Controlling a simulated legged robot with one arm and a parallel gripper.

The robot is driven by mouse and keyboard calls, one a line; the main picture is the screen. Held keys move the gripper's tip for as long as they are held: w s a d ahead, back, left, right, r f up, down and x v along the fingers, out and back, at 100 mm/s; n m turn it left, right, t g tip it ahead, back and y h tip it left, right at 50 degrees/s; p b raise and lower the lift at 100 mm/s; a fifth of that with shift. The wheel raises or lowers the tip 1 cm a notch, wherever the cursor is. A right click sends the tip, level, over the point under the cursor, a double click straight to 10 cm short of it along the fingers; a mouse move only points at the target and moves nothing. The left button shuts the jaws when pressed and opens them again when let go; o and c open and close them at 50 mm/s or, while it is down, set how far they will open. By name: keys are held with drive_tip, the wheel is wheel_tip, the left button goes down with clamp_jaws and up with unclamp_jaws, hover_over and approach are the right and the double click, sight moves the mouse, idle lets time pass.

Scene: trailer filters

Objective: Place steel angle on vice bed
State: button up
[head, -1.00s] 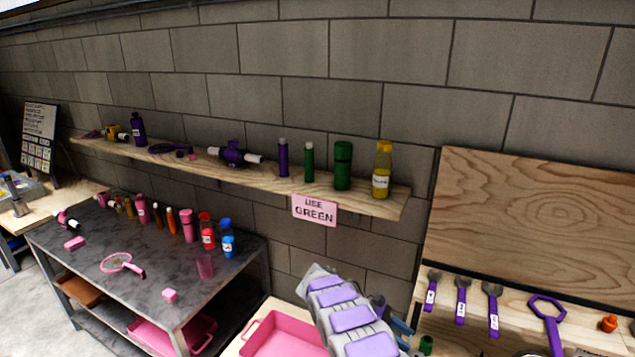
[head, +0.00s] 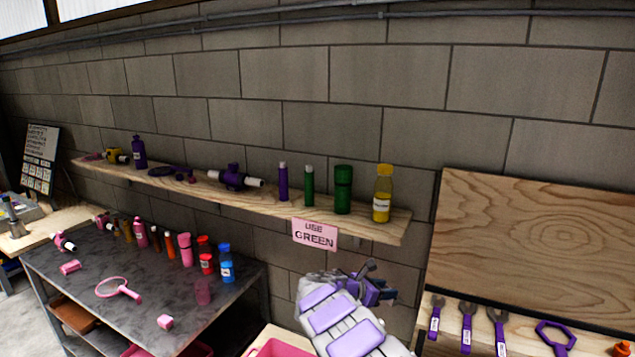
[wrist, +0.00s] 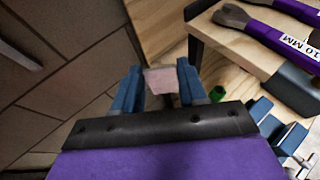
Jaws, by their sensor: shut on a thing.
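My gripper (wrist: 160,85) shows its two blue fingers in the wrist view, shut on a small pale pinkish piece. This piece is taken as the steel angle (wrist: 162,79); its L shape cannot be made out. In the head view my gripper (head: 373,284) is raised in front of the block wall, and the held piece cannot be made out there. Blue parts with a metal bar, probably the vice (wrist: 264,128), show at the lower right of the wrist view, apart from the fingers. The vice bed itself cannot be made out.
A wooden shelf (head: 270,205) with bottles runs along the wall. A wooden backboard (head: 530,240) and purple-handled wrenches (head: 467,325) are at right. A raised wooden edge (wrist: 240,50) is close right of my fingers. A grey table (head: 110,275) with bottles stands at left.

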drive_tip(key=s+a+r+n+t+y, duration=0.2)
drive_tip(key=r+n+t+y, duration=0.1)
drive_tip(key=r+n+y, duration=0.3)
drive_tip(key=s+a+r+n+t+y+b, duration=0.1)
drive_tip(key=s+a+r+n+t+y, duration=0.1)
drive_tip(key=r+n+y, duration=0.3)
drive_tip(key=shift+a+r+n+t+y, duration=0.5)
drive_tip(key=shift+r+t, duration=0.3)
drive_tip(key=shift+r, duration=0.65)
drive_tip(key=shift+a, duration=0.1)
